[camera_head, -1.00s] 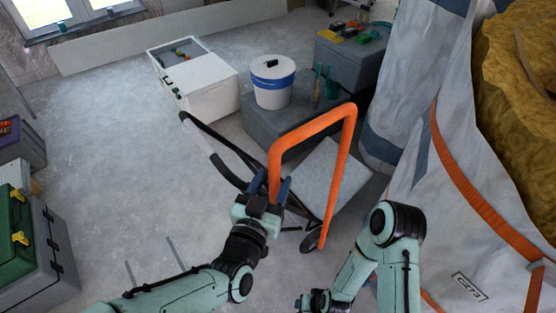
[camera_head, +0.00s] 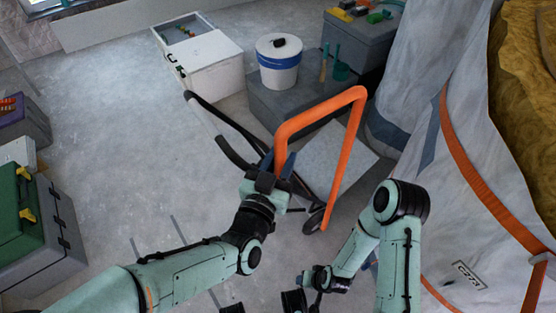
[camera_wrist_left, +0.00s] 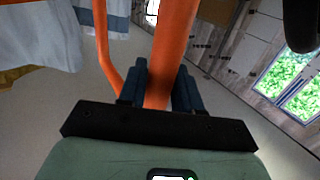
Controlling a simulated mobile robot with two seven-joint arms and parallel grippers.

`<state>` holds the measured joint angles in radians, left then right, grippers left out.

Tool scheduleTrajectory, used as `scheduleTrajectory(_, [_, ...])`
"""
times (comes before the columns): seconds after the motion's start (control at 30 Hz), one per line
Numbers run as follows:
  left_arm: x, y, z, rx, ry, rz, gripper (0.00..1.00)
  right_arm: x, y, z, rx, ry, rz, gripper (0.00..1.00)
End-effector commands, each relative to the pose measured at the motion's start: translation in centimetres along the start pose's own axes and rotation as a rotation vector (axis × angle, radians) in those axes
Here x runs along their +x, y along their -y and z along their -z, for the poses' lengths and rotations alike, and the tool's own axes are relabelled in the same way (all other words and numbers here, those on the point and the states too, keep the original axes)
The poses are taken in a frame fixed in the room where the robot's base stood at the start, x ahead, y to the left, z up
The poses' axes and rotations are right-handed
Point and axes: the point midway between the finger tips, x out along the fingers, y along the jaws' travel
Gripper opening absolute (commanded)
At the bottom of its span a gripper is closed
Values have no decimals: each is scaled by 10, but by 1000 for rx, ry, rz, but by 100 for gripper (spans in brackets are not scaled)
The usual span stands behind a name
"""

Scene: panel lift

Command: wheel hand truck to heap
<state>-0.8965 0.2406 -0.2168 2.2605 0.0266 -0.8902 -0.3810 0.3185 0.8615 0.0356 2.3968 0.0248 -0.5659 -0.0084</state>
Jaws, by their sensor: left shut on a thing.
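The hand truck has an orange loop handle (camera_head: 350,130), and a dark wheel (camera_head: 315,219) shows low behind it. A pale grey flat surface (camera_head: 338,160) shows through the loop. My left gripper (camera_head: 278,166) is shut on the left upright of the orange handle. In the left wrist view, the orange tube (camera_wrist_left: 172,45) runs between the blue fingers (camera_wrist_left: 157,88). My right arm is bent at the lower right, apart from the handle. Its gripper (camera_head: 308,283) is low in the picture, and its fingers are too unclear to read. No clearly separate heap can be told apart.
A large whitish bag (camera_head: 470,215) with yellow material (camera_head: 525,60) fills the right side. A white cabinet (camera_head: 205,65) is beyond. A green case (camera_head: 22,215) is at left. Bare floor lies left of centre.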

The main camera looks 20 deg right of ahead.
Motion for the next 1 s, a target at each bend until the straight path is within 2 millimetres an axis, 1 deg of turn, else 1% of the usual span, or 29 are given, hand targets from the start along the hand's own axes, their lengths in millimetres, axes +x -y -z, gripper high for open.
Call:
scheduleTrajectory(0.17, [40, -28, 2, 2, -6, -8, 0, 0, 0, 0, 0, -1, 0, 54])
scheduleTrajectory(0.3, [71, -49, 2, 1, -5, -7, 0, -4, 1, -4, -1, 12, 1, 54])
scheduleTrajectory(0.4, [86, -59, 2, 1, -5, -5, 0, -7, 2, -8, -2, 24, 2, 54])
scheduleTrajectory(0.57, [96, -66, 3, 0, -5, -4, 0, -8, 3, -11, -2, 32, 2, 54])
scheduleTrajectory(0.83, [97, -67, 4, -1, -8, -6, 0, -8, 3, -11, -2, 32, 2, 54])
scheduleTrajectory(0.87, [97, -68, 4, -1, -8, -6, 37, -8, 3, -11, -2, 32, 2, 54])
scheduleTrajectory(0.9, [97, -68, 4, -1, -8, -7, 50, -8, 3, -11, -2, 32, 2, 54])
scheduleTrajectory(0.93, [97, -67, 4, -1, -8, -6, 51, -8, 3, -11, -2, 32, 2, 54])
scheduleTrajectory(1.0, [97, -67, 3, -1, -7, -6, 51, -8, 3, -10, -2, 31, 2, 54])
